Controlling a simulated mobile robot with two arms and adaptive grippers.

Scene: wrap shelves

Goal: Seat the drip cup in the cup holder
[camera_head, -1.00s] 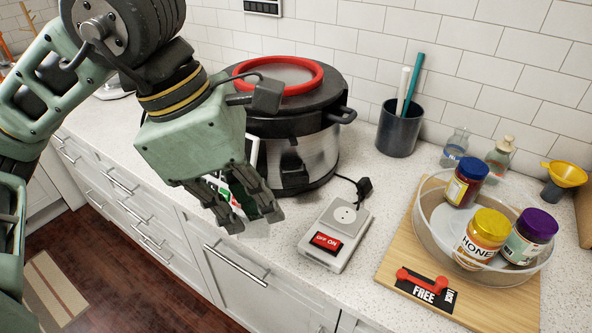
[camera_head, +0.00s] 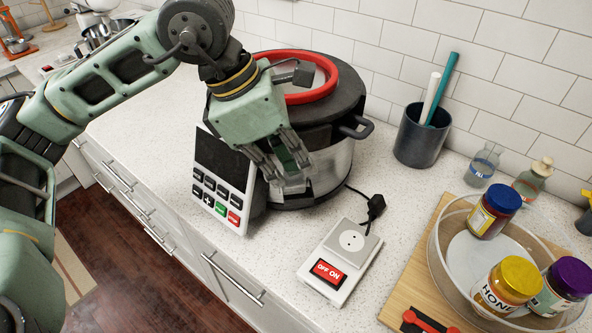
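My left gripper (camera_head: 288,172) is at the front side of the silver and black cooker (camera_head: 325,165). Its fingers stand apart, with a small dark green piece (camera_head: 288,154) between them. This looks like the drip cup, though the fingers cover most of it. A greyish part (camera_head: 302,186) on the cooker's side, just below the fingertips, looks like the cup holder. The gripper hides much of it. I cannot tell whether cup and holder touch. The cooker has a red-rimmed lid (camera_head: 308,91). My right gripper is not in view.
A keypad panel (camera_head: 222,170) stands left of the gripper. A switch box (camera_head: 340,262) lies in front of the cooker, near a black plug (camera_head: 376,205). A dark utensil cup (camera_head: 420,138) and a clear tray of jars (camera_head: 438,275) are at right. Counter between is clear.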

